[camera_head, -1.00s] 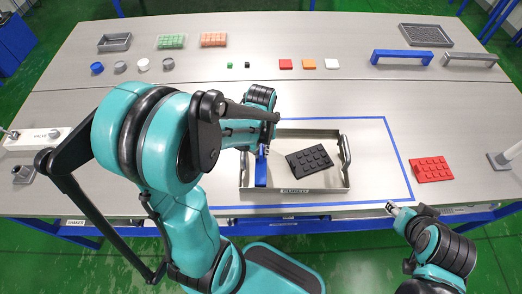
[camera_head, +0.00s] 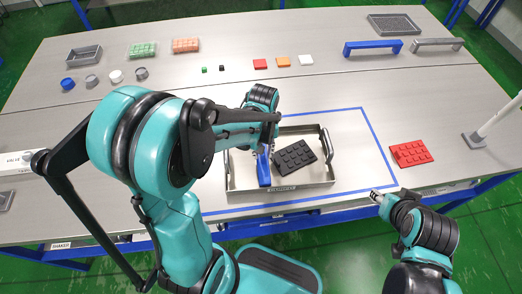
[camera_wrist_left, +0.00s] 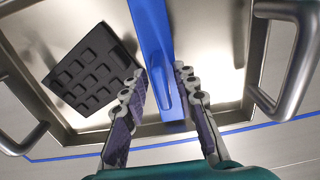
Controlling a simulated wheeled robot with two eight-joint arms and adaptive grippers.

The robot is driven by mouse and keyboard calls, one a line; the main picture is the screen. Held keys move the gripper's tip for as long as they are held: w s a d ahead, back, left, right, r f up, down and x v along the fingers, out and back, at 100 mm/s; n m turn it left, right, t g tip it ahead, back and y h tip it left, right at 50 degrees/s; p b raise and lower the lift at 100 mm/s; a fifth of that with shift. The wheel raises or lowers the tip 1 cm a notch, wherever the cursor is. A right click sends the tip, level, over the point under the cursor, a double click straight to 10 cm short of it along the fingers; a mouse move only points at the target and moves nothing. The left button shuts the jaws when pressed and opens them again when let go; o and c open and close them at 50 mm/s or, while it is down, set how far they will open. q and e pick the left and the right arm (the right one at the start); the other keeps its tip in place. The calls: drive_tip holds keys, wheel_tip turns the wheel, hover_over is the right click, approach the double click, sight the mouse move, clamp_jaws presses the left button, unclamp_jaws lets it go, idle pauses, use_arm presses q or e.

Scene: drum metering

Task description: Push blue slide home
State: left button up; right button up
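The blue slide (camera_head: 264,170) lies inside the shallow metal tray (camera_head: 302,183). In the left wrist view the blue slide (camera_wrist_left: 153,35) runs from the top edge down toward the near tray wall. My left gripper (camera_head: 262,149) is above it. In the wrist view its fingertips (camera_wrist_left: 160,78) stand apart, one on each side of the slide; I cannot tell if either touches. The black studded plate (camera_head: 294,155) lies tilted in the tray, close right of the slide, and shows left of it in the wrist view. My right gripper (camera_head: 376,197) is near the table's front edge, too small to read.
A blue line (camera_head: 378,138) is marked around the tray. A red studded plate (camera_head: 411,153) lies to its right. Tray handles (camera_wrist_left: 297,62) rise at both sides. Small blocks, cups and bins stand farther back, with a blue bar handle (camera_head: 373,45) at back right.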

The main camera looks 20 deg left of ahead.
use_arm(q)
wheel_tip(320, 180, up, 12)
idle(0.7)
idle(0.4)
drive_tip(key=s+d+m+t, duration=0.1)
drive_tip(key=s+m+t, duration=0.4)
drive_tip(key=s+t, duration=0.2)
drive_tip(key=shift+s+d+r+m, duration=0.15)
drive_tip(key=shift+s+r+m, duration=0.2)
drive_tip(key=shift+s, duration=0.25)
